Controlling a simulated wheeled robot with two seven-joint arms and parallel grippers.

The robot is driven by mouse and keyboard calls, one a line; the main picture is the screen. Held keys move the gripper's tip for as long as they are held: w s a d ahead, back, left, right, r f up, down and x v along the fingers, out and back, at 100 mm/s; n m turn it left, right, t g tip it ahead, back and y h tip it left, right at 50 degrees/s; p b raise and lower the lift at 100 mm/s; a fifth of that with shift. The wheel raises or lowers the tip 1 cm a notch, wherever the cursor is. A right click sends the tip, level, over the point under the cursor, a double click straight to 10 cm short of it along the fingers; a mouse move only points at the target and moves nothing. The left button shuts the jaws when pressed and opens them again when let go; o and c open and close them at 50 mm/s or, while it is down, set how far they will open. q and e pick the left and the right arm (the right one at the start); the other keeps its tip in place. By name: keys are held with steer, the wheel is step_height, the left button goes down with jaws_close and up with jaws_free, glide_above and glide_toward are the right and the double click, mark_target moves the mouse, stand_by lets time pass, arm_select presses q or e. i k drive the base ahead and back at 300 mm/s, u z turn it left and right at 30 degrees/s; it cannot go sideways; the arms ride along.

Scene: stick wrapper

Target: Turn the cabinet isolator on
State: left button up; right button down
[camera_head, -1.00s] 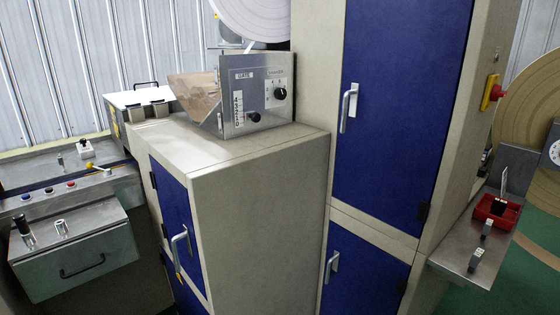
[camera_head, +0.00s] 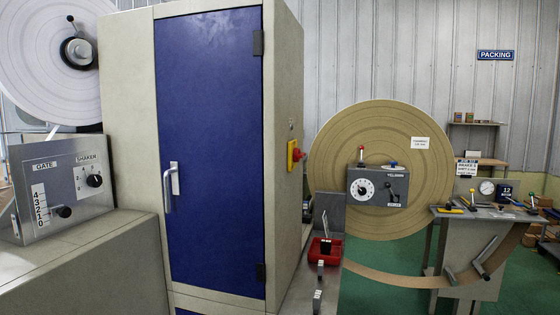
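A tall beige cabinet with a blue door (camera_head: 215,110) and a silver handle (camera_head: 171,186) stands left of the middle. The door is shut. On the cabinet's right side face is a red knob on a yellow plate (camera_head: 292,155), seen at a steep angle. It looks like the isolator; its setting is too small to tell. Neither of my grippers is in view.
A metal shelf with a red tray (camera_head: 325,250) juts out right of the cabinet. Behind it are a large tan reel (camera_head: 345,130) and a grey control box (camera_head: 378,187). A steel control panel (camera_head: 68,180) stands at left. Green floor (camera_head: 400,262) shows at right.

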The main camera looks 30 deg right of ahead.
mark_target(298, 154)
steer(key=z, duration=2.15)
steer(key=i, duration=3.75)
steer(key=u, duration=2.45)
